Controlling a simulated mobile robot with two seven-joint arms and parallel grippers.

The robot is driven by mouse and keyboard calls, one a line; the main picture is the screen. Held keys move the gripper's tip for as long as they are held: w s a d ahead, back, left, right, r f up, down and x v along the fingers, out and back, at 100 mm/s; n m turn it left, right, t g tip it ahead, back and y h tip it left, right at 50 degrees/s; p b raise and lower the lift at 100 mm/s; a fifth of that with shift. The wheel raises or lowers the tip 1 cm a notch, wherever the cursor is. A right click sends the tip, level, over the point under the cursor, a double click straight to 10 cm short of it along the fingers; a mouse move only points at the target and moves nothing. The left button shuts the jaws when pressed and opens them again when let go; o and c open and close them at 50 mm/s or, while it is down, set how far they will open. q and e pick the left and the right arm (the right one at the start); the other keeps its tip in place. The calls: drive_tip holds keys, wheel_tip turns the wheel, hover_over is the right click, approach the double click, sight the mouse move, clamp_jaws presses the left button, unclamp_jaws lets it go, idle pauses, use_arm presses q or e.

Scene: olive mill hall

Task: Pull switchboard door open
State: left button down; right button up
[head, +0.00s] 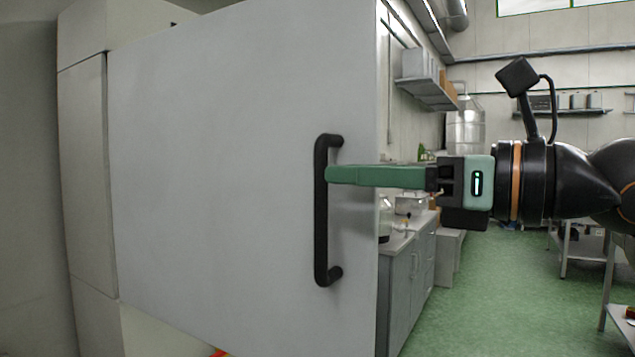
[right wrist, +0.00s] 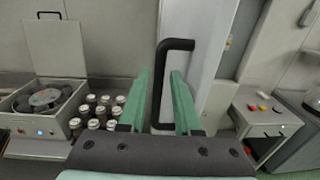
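The switchboard door (head: 215,170) is a large plain grey panel filling the left and middle of the head view. Its right edge looks nearer to me than its left side, so it seems swung out from the cabinet (head: 85,170); the inside is hidden. A black upright bar handle (head: 321,215) sits near its right edge. My right gripper (head: 328,174) reaches in from the right at the handle's upper part. In the right wrist view its green fingers (right wrist: 162,75) are apart, with the handle (right wrist: 158,90) between them, closer to the left finger. My left gripper is out of view.
A grey counter (head: 405,240) and a wall shelf (head: 425,92) stand behind the door to the right. Green floor (head: 490,290) is clear there. The right wrist view shows an open-lidded machine (right wrist: 50,100), several jars (right wrist: 97,112) and a side cabinet with buttons (right wrist: 262,115).

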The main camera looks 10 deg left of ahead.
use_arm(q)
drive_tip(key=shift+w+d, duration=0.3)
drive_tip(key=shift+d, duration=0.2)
use_arm(e)
drive_tip(key=v, duration=0.4)
drive_tip(key=shift+s+d, duration=0.15)
drive_tip(key=shift+d, duration=0.15)
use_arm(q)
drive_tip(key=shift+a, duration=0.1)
use_arm(e)
drive_tip(key=shift+a, duration=0.1)
